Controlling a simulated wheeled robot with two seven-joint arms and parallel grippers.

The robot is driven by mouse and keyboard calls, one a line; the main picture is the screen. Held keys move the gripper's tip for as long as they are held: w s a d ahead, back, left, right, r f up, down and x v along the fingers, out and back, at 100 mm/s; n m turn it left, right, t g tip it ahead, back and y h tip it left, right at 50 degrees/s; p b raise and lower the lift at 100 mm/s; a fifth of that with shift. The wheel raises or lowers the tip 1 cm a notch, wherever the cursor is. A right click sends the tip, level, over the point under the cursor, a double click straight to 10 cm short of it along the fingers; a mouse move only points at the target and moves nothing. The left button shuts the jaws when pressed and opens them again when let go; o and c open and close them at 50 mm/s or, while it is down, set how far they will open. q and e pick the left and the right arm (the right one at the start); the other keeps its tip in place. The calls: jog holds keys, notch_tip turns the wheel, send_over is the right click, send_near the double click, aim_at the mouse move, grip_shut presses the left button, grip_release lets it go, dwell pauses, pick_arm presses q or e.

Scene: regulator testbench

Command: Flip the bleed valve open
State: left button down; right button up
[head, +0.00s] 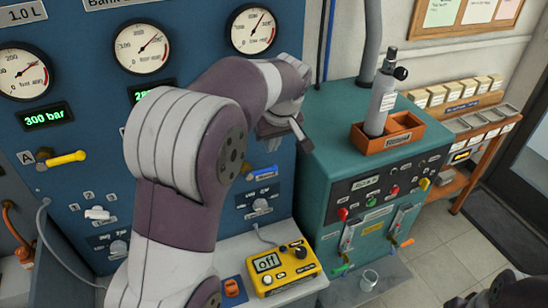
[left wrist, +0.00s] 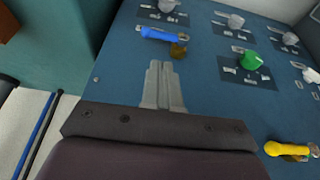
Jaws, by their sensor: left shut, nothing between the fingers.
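My left gripper (head: 303,138) is shut and empty in front of the blue panel (head: 283,115). In the left wrist view, its closed fingers (left wrist: 160,66) point at the panel. A blue lever (left wrist: 163,35) with a brass-coloured pivot lies just beyond the fingertips in that picture, with a gap between them. The blue lever (head: 261,171) shows in the head view below my left wrist. A yellow lever (head: 65,159) is farther left, beside a tag marked A; it also shows in the left wrist view (left wrist: 287,149). No label legible to me names the bleed valve.
Gauges (head: 254,30) line the panel top. A yellow meter reading "off" (head: 282,268) stands below on the bench. A teal cabinet (head: 330,170) to the right carries an orange tray (head: 372,142) with a grey cylinder (head: 380,104). A green knob (left wrist: 251,60) is on the panel.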

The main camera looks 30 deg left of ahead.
pick_arm(q)
jog(key=b, duration=0.1)
send_near(268, 168)
jog(key=x, duration=0.6)
jog(key=shift+w+a+f+p, duration=0.15)
jog(key=shift+a+f+p, duration=0.05)
jog(key=shift+f+p, duration=0.15)
pick_arm(e)
jog(key=shift+w+d+f, duration=0.15)
jog(key=shift+w+f, duration=0.15)
jog(key=shift+w, duration=0.1)
pick_arm(q)
jog(key=shift+r, duration=0.1)
pick_arm(e)
jog(key=shift+s, duration=0.1)
